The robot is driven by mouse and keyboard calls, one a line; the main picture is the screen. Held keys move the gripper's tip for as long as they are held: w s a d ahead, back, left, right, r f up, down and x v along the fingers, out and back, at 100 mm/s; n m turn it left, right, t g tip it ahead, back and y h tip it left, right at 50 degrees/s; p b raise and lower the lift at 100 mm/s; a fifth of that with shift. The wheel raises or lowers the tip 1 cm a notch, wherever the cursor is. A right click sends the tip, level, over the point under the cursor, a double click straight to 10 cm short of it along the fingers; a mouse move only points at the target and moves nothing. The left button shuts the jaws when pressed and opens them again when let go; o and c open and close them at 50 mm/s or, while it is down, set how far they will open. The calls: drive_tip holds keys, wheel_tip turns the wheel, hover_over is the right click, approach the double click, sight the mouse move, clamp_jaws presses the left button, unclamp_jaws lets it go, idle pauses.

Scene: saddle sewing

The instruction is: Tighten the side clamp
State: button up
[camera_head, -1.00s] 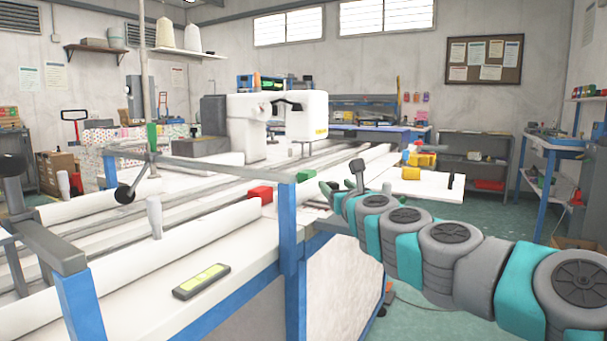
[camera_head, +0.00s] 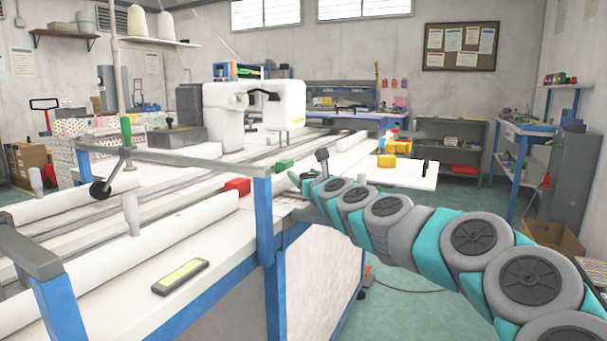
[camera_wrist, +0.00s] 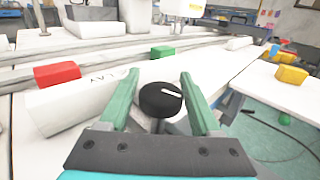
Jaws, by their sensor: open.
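A round black knob (camera_wrist: 160,98) with a white mark on top shows in the wrist view, beside the end of a white fabric roll (camera_wrist: 85,101). I take it for the side clamp's knob. My gripper (camera_wrist: 158,88) is open, with one green finger on each side of the knob. I cannot tell whether the fingers touch it. In the head view my gripper (camera_head: 298,179) is at the right edge of the white sewing table (camera_head: 225,232). The knob cannot be made out in that view.
A red block (camera_head: 237,186) and a green block (camera_head: 284,165) are on the table. A blue post (camera_head: 266,235) of the frame stands left of my arm. A black-knobbed lever (camera_head: 100,188) is on the frame's left.

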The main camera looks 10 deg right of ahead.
drive_tip(key=shift+w+r, duration=0.1)
drive_tip(key=shift+w, duration=0.25)
drive_tip(key=shift+a, duration=0.1)
clamp_jaws()
idle(0.3)
